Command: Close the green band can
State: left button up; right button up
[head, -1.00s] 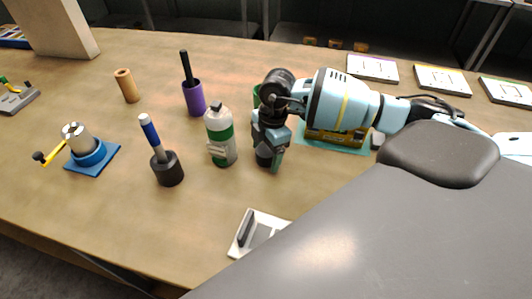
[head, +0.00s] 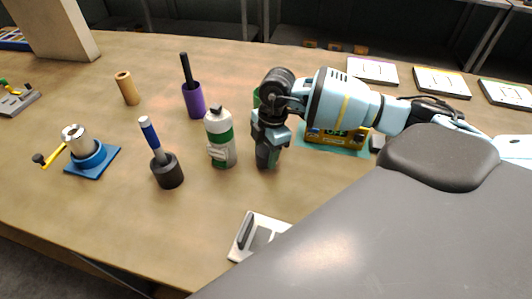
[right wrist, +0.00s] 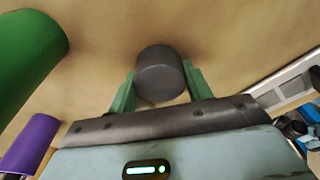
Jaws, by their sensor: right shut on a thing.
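The green band can (head: 221,152), pale with a green band and a small dark top, stands upright on the table in the head view. My right gripper (head: 266,161) is just right of it, apart from it, pointing down. In the right wrist view, its green fingers are shut on a dark round cylinder (right wrist: 161,75); I cannot tell for sure whether this is a cap. My left gripper is not in view.
A black cup with a blue-handled tool (head: 166,170) and a purple cup (head: 194,101) stand to the left. A blue-based device (head: 92,158) is farther left.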

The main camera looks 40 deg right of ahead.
aim_at(262, 154)
jog(key=r, duration=0.2)
jog(key=a, duration=0.1)
jog(key=shift+s+a+r, duration=0.1)
jog(key=shift+s+r, duration=0.15)
jog(key=shift+r, duration=0.15)
jog(key=s+a, duration=0.2)
jog(key=a, duration=0.2)
jog(key=s+a+r, duration=0.1)
jog(key=s+a, duration=0.1)
jog(key=a, duration=0.3)
jog(key=s+a, duration=0.1)
jog(key=a, duration=0.3)
jog(key=shift+s+a+r, duration=0.15)
jog(key=shift+s+a, duration=0.15)
jog(key=shift+s, duration=0.1)
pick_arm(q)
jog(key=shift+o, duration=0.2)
